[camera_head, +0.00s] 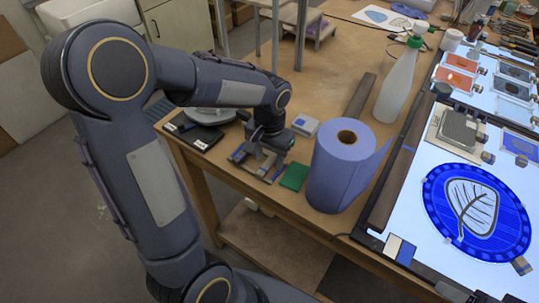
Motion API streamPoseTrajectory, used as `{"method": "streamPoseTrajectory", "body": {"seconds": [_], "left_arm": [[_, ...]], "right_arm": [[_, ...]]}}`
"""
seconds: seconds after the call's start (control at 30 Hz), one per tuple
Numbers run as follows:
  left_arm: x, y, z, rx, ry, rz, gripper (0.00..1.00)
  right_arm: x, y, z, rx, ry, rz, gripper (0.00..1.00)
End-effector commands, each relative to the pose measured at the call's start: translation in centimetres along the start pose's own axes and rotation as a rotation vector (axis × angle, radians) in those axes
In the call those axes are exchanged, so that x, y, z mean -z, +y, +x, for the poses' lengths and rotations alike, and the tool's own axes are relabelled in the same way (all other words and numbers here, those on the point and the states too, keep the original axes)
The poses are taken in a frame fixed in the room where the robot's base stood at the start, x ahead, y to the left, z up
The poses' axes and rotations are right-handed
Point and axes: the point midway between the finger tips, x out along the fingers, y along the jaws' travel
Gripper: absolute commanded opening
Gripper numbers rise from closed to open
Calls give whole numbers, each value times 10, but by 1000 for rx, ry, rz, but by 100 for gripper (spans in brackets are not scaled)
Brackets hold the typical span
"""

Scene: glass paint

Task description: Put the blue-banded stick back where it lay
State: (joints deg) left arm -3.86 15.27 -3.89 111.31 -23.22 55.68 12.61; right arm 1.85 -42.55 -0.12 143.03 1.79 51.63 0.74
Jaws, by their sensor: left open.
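My left arm comes in from the left and reaches over the wooden table's near left corner. My left gripper (258,164) points down there, open, low over a group of small grey and blue pieces (238,156). I cannot make out the blue-banded stick for certain among these pieces; the gripper partly covers them. I cannot tell whether the fingers touch anything. My right gripper is not in view.
A blue paper roll (343,172) stands just right of the gripper, with a green block (294,177) between them. A dark plate (197,133) lies to the left. A spray bottle (397,82) and a lit panel with a blue glass disc (440,190) are further right.

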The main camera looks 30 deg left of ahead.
Motion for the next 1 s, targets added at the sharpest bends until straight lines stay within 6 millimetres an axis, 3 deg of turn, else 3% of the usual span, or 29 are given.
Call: {"method": "streamPoseTrajectory", "body": {"seconds": [0.17, 0.6, 0.87, 1.0], "left_arm": [[1, 0, -7, 0, 2, 0, 45], [0, 0, -72, 0, 2, 0, 45], [-1, 0, -79, -3, 2, -1, 45], [-19, -1, -86, -43, 41, -14, 45]], "right_arm": [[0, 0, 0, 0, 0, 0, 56], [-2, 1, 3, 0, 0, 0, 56], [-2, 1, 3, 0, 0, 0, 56], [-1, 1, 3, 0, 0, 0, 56]]}}
